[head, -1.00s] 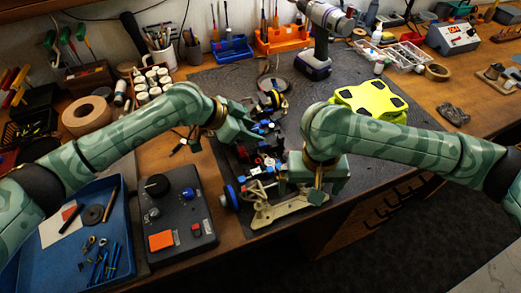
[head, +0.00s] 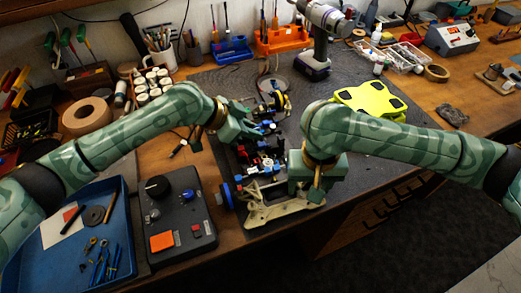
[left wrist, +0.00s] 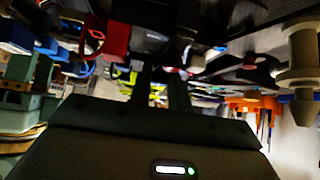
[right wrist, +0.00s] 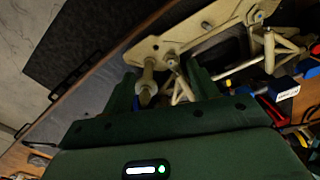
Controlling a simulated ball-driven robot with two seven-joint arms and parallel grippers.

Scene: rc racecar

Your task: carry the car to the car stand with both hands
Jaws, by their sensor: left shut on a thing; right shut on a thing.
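The car is a bare chassis (head: 285,208) with a cream end plate, a blue wheel and red, blue and black parts along its middle. It lies between my arms in the head view, over the bench's front edge. My left gripper (head: 250,132) is shut on its far left side. My right gripper (head: 308,188) is shut on its near right side, by the cream plate. The right wrist view shows the cream plate and struts (right wrist: 195,35) at the fingers. The left wrist view is dark and crowded, with a red part (left wrist: 112,40) near the fingers. I cannot make out the car stand for certain.
A yellow-green shell (head: 365,98) lies behind my right arm on the dark mat (head: 405,150). A drill (head: 318,40) stands at the back. A black control box (head: 175,220) and a blue tray (head: 75,250) are at the left.

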